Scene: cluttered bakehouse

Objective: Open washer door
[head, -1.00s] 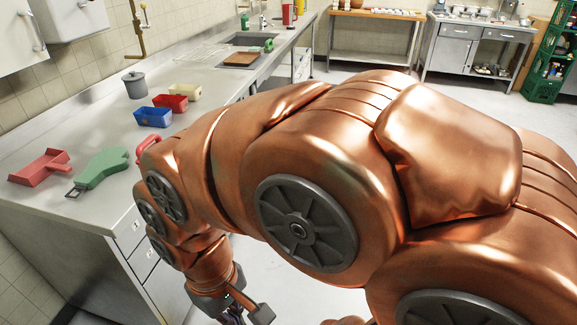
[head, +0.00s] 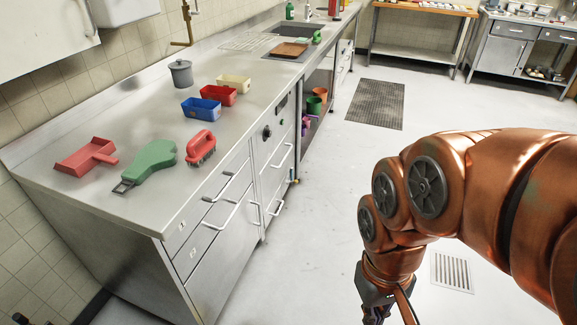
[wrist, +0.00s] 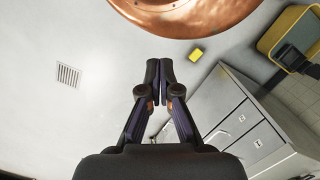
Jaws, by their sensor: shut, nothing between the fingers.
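My gripper (wrist: 159,72) is shut and empty in the wrist view, its fingertips together above the pale floor. In the head view my gripper (head: 376,312) hangs low, right of the steel counter and apart from it, with its tips cut off. No door can be surely told as the washer's. The counter front has a panel with a dark knob (head: 267,132), and drawer fronts with bar handles (head: 232,222). The drawer fronts (wrist: 240,125) also show at the right of the wrist view.
On the counter (head: 135,115) lie a red dustpan (head: 88,156), a green tool (head: 150,165), a red brush (head: 201,147) and several small tins.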

